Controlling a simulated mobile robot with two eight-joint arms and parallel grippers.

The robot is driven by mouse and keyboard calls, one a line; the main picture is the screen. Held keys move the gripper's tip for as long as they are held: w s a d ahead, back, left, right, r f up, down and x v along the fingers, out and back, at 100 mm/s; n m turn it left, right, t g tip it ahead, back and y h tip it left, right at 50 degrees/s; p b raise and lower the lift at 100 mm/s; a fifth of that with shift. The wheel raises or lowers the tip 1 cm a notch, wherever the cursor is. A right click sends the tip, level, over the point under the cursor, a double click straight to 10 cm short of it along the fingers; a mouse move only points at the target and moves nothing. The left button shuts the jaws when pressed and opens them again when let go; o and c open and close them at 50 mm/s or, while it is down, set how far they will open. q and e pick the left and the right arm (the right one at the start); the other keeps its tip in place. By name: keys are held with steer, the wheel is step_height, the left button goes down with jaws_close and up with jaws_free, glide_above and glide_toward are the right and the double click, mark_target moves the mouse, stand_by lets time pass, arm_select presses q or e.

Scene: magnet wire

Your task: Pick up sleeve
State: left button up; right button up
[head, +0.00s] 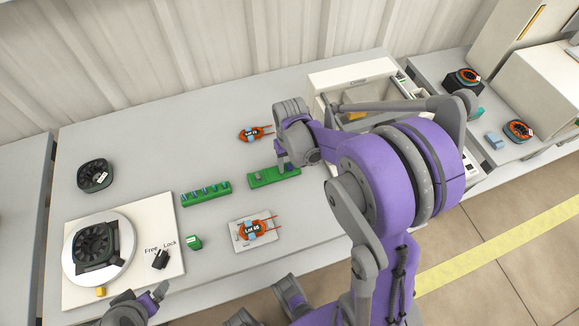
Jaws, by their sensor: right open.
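A green block (287,174) lies on the table near the middle, with a small grey piece (259,178) on its left part. A second green rack (220,189) to its left holds several small blue pieces, which may be sleeves; they are too small to tell for sure. My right gripper (283,166) points down at the first green block, over its middle, and is open. Whether its fingertips touch anything there is hidden. My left gripper (160,291) is at the bottom left, in front of the white board, and its jaw opening is unclear.
An orange coil with a label (253,134) lies behind the green block, another (256,229) on a pale plate in front. A white board (165,215) at left bears a round turntable with a black stator (95,246).

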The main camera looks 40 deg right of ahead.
jaws_close()
steer(key=shift+r, duration=0.1)
stand_by(0.3)
